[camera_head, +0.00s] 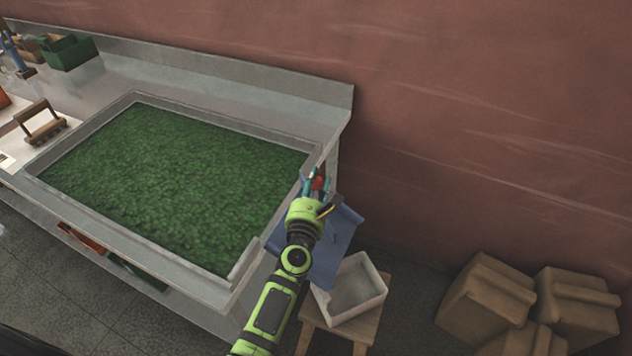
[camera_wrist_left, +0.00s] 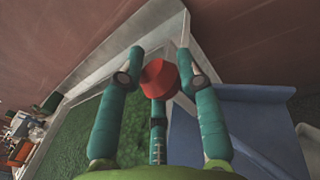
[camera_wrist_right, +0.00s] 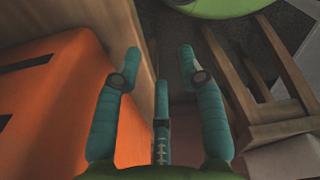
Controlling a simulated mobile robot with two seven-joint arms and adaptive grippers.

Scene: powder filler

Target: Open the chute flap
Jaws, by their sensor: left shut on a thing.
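The red knob (camera_head: 318,183) is at the right edge of the tray of green material (camera_head: 170,180), above the blue chute (camera_head: 335,250). My left gripper (camera_head: 316,180) is shut on the red knob, which also shows between its fingers in the left wrist view (camera_wrist_left: 158,78). The flap itself is mostly hidden by my gripper and arm, so I cannot tell how far it is open. The chute slopes down toward a white bin (camera_head: 352,288). My right gripper (camera_wrist_right: 160,70) shows only in its own wrist view. Its fingers are apart with nothing between them.
The white bin stands on a wooden stool (camera_head: 318,340). Several brown sacks (camera_head: 490,295) lie at the lower right. A red-brown wall (camera_head: 480,110) is behind. In the right wrist view an orange box (camera_wrist_right: 60,100) is close to the right fingers.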

